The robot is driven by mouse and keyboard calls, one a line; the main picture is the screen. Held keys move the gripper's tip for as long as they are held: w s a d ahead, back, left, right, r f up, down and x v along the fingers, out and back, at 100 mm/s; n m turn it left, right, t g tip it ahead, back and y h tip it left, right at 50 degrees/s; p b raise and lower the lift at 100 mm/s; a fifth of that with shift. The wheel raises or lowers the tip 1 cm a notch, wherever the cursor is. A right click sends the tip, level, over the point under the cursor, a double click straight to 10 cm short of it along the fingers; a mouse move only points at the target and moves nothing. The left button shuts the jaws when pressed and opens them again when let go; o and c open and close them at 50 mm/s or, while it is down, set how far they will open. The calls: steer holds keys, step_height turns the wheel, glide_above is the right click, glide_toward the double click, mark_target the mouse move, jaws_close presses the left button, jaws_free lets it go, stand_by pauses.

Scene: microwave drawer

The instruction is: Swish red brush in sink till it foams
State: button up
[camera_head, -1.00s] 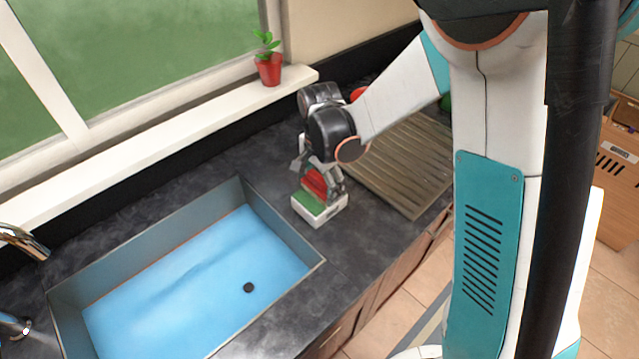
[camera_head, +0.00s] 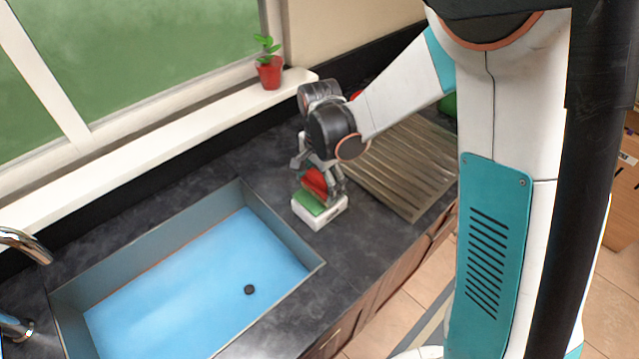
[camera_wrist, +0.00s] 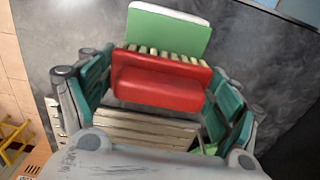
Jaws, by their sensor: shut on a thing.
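The red brush (camera_head: 315,181) is held between the fingers of my gripper (camera_head: 323,186). In the wrist view, the red brush (camera_wrist: 158,84) shows pale bristles along its far edge, and the gripper (camera_wrist: 158,98) has teal-lined fingers on both sides of it. A white box with a green top (camera_head: 319,215) sits on the counter just under the brush; it also shows in the wrist view (camera_wrist: 168,28). I cannot tell whether brush and box still touch. The sink (camera_head: 270,212) is left of the gripper, with a blue bottom or water and a dark drain. No foam shows.
A slatted drying rack (camera_head: 405,165) lies right of the gripper. A tap (camera_head: 25,243) stands at the sink's far left. A potted plant (camera_head: 269,70) is on the window sill. Dark counter (camera_head: 285,165) lies clear between sink and sill.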

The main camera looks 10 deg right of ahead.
mark_target(320, 177)
steer(key=shift+r+p, duration=1.4)
steer(key=shift+r, duration=1.25)
steer(key=shift+f, duration=0.1)
